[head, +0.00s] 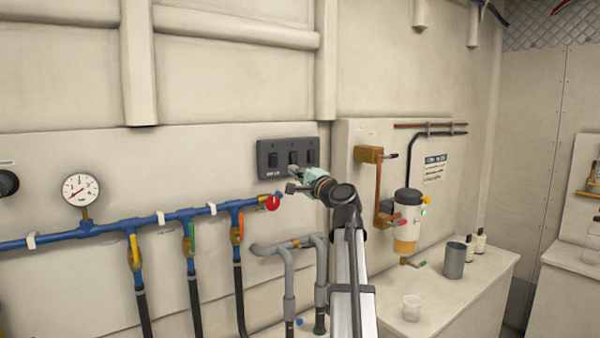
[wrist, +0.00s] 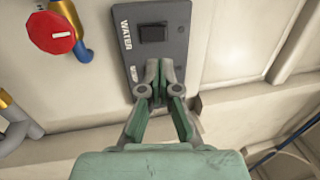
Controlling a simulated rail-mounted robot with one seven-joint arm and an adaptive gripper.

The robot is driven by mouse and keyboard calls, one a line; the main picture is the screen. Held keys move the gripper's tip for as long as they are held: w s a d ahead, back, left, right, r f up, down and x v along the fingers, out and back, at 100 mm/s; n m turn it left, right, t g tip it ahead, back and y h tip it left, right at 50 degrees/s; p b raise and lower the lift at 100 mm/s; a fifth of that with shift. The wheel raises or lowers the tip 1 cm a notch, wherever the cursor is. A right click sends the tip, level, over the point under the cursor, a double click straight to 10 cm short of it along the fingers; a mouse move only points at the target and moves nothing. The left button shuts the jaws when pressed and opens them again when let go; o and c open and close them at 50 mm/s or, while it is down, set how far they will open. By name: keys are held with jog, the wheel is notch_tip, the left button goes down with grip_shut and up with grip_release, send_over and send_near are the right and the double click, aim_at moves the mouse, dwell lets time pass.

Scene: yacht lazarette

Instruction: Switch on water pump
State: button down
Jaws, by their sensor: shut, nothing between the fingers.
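A dark grey switch panel (head: 268,147) with three black rocker switches is on the wall in the head view. In the wrist view the panel (wrist: 181,48) reads "WATER" beside a black rocker switch (wrist: 153,33). My gripper (wrist: 159,66) is shut and empty. Its fingertips are in front of the panel, just below that rocker in the picture, and hide part of the panel. I cannot tell whether they touch it. In the head view my gripper (head: 291,179) is at the panel's lower edge. The rocker's on or off position is not clear.
A red knob (wrist: 50,33) ends the blue pipe (head: 160,219), left of my gripper. A pressure gauge (head: 81,190) stands on the pipe. Grey pipes (head: 289,263) run below.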

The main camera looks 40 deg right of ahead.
aim_at(275, 158)
jog(key=p+x, duration=0.2)
jog(key=x, duration=0.6)
jog(key=shift+r, duration=0.1)
jog(key=shift+w, duration=0.7)
jog(key=shift+d+r+p, duration=0.1)
jog(key=shift+p, duration=0.3)
